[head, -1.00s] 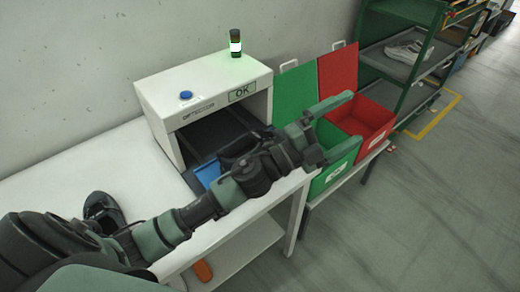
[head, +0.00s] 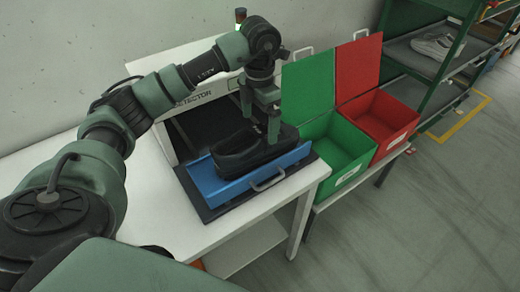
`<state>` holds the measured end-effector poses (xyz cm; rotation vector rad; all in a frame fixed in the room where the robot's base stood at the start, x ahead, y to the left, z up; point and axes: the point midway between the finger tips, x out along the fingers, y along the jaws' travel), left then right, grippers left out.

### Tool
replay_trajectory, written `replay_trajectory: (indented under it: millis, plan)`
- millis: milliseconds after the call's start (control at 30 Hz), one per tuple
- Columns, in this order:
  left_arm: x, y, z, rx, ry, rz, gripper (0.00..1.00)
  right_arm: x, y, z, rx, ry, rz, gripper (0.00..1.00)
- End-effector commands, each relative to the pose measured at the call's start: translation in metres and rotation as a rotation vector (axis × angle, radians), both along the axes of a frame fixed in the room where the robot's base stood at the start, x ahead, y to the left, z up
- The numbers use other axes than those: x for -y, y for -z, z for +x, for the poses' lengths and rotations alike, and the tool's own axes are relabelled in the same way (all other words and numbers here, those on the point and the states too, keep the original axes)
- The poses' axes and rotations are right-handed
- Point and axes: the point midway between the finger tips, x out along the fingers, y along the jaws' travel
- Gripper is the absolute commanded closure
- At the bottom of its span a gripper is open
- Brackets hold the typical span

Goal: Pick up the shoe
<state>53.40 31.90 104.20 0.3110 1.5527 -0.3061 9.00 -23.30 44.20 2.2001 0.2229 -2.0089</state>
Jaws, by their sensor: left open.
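A black shoe (head: 250,155) lies in a blue tray (head: 222,190) with a metal handle, on a dark mat at the mouth of the detector. My left gripper (head: 260,115) points down at the shoe from above. Its jaws are open, with nothing held between them. One finger reaches down to the shoe's upper edge; I cannot tell whether it touches. My right gripper is not in view.
The white detector (head: 152,108) stands behind the tray, partly hidden by my left arm. A green bin (head: 335,158) and a red bin (head: 392,118) with raised lids stand to the right. A white shoe (head: 437,46) sits on the green rack.

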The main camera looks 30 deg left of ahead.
Motion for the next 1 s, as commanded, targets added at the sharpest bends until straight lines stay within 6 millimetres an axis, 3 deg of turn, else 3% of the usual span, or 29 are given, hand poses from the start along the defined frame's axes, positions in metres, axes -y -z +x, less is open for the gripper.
replay_trajectory:
  millis: [500, 800, 833, 1000]
  plan:
    - [-0.005, 0.064, -0.003, -0.004, 0.002, -0.004, 0.00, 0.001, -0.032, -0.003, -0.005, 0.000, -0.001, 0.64]
    - [-0.005, 0.072, -0.003, 0.000, 0.003, -0.003, 0.00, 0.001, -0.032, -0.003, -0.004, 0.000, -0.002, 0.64]
    - [-0.005, 0.072, -0.003, 0.000, 0.003, -0.003, 0.03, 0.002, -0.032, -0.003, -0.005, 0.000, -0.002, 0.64]
    - [-0.005, 0.072, -0.003, 0.000, 0.003, -0.003, 0.50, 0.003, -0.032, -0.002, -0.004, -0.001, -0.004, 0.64]
